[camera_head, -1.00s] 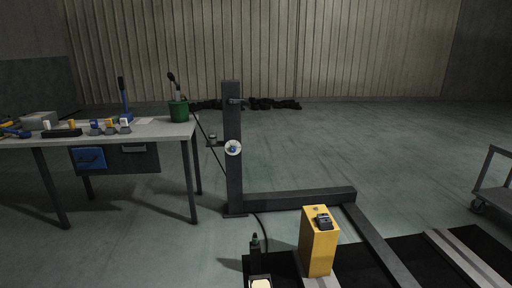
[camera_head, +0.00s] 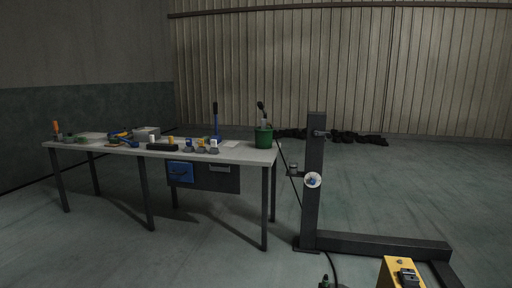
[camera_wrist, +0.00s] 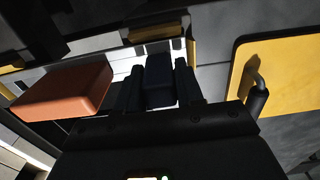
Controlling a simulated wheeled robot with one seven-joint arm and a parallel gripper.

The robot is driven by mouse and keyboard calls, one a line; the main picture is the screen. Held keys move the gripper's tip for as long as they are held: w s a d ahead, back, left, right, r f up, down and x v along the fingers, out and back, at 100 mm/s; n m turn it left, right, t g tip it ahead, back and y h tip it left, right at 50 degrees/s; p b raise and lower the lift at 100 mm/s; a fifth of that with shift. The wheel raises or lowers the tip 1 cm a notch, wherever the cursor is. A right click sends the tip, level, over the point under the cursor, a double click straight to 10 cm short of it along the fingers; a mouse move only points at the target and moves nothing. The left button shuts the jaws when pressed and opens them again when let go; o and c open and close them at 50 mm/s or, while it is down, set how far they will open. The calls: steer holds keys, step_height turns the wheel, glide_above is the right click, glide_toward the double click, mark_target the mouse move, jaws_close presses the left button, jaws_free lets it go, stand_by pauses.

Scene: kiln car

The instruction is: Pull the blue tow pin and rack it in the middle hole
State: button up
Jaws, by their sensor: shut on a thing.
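In the wrist view, my gripper (camera_wrist: 157,66) is shut, with its two dark fingers on either side of a dark blue block-like piece (camera_wrist: 159,88). This looks like the head of the blue tow pin; its lower part is hidden, so I cannot tell whether it sits in a hole or is free. In the head view, a low black block (camera_head: 162,147) lies on the workbench (camera_head: 240,152); it may be the rack, but its holes are too small to make out. My gripper is not clearly seen in the head view.
In the wrist view, an orange-brown block (camera_wrist: 63,90) is left of my gripper and a yellow panel (camera_wrist: 285,75) is on the right. In the head view, a dark post (camera_head: 314,210) stands right of the bench, with a yellow box (camera_head: 394,274) in front. Open floor lies before the bench.

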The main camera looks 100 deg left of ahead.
jaws_close()
steer(key=shift+r+p, duration=0.4)
stand_by(0.4)
steer(key=shift+r+p, duration=2.25)
steer(key=shift+p, duration=0.1)
step_height(320, 180, up, 6)
steer(key=p, duration=0.6)
steer(key=shift+r, duration=0.1)
